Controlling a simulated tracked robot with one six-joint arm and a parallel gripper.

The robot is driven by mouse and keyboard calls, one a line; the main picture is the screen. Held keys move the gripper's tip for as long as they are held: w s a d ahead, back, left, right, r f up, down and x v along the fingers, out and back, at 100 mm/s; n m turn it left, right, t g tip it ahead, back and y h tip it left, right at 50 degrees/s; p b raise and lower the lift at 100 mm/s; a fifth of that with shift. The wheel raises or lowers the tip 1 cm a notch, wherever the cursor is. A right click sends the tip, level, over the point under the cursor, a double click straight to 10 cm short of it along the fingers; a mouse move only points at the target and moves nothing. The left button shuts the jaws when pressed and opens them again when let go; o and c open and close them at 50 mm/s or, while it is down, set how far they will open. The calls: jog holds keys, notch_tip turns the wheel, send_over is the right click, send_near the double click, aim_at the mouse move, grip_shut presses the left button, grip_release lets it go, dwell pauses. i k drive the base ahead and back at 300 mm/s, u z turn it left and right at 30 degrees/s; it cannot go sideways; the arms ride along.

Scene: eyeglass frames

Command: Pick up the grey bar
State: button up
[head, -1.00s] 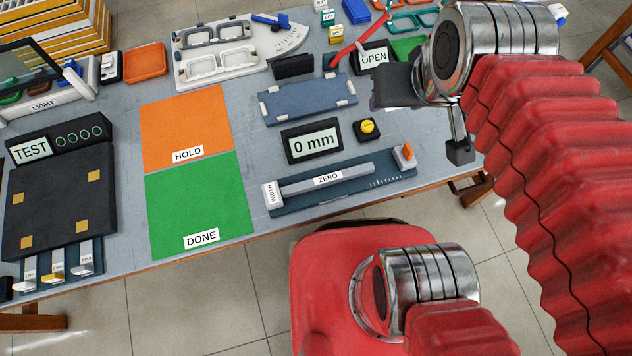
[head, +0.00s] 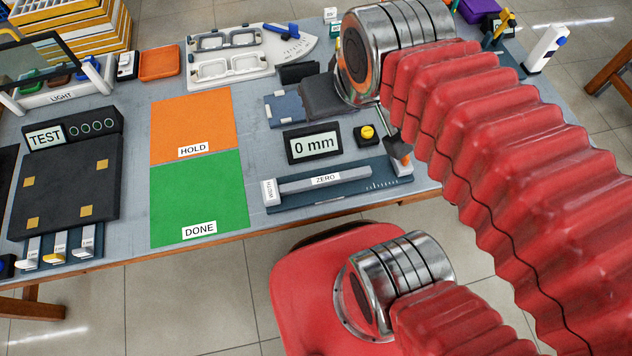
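A long grey bar (head: 345,182) lies on the blue measuring rail (head: 398,173) at the table's front edge, under the ZERO label. The WIDTH block (head: 269,190) is at its left end. An orange piece (head: 402,161) is at the rail's right end. My gripper (head: 398,143) hangs above and behind that right end, apart from the bar. One dark fingertip shows there; the silver wrist and red arm hide much of the rest, so its opening cannot be judged.
The 0 mm display (head: 313,144) and yellow button (head: 367,132) stand behind the rail. A blue tray (head: 285,110) is partly covered by my dark gripper body. The green DONE mat (head: 198,200) and orange HOLD mat (head: 192,120) are bare, left of the rail.

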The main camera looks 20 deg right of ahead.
aim_at(284, 188)
jog(key=u, duration=0.05)
jog(key=k, duration=0.5)
jog(key=u, duration=1.25)
jog(key=i, duration=0.25)
jog(key=u, duration=0.1)
